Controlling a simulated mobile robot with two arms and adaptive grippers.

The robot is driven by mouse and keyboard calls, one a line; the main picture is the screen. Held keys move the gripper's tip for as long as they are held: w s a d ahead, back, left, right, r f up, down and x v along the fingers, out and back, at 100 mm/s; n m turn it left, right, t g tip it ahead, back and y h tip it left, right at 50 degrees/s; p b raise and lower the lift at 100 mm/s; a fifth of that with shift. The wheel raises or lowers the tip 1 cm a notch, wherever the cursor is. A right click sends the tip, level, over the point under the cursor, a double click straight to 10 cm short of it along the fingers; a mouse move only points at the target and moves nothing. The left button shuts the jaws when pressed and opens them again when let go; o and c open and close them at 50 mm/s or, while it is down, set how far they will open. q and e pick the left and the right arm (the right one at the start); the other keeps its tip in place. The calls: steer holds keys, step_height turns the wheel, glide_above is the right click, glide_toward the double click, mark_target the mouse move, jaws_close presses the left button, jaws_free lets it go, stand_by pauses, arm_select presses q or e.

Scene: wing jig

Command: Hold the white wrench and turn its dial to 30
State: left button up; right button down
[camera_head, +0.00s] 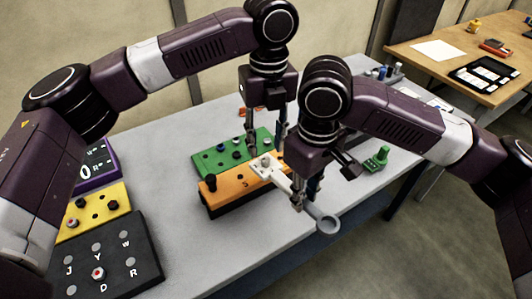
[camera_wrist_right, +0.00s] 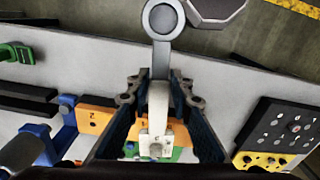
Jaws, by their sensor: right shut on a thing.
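The white wrench (camera_head: 275,173) lies at a slant beside and partly over the orange block. Its grey ring end (camera_head: 328,224) points to the front right, over the table edge. My right gripper (camera_head: 304,192) is shut on the wrench's shaft. In the right wrist view the wrench (camera_wrist_right: 158,100) runs between the fingers of my right gripper (camera_wrist_right: 160,92), with its ring end at the top. A small round dial (camera_wrist_right: 155,149) shows on its broad white end; its setting cannot be read. My left gripper (camera_head: 266,138) is open and empty, above the green block's far end.
An orange block (camera_head: 225,193) and a green block (camera_head: 217,163) with knobs lie on the grey table (camera_head: 190,240). Black (camera_head: 120,262), yellow (camera_head: 88,215) and purple panels stand at left. A green part (camera_head: 377,158) is at right. Clear table lies in front of the orange block.

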mark_target(266, 159)
arm_select(q)
steer(key=shift+f, duration=2)
steer(key=shift+c, duration=0.5)
jaws_close()
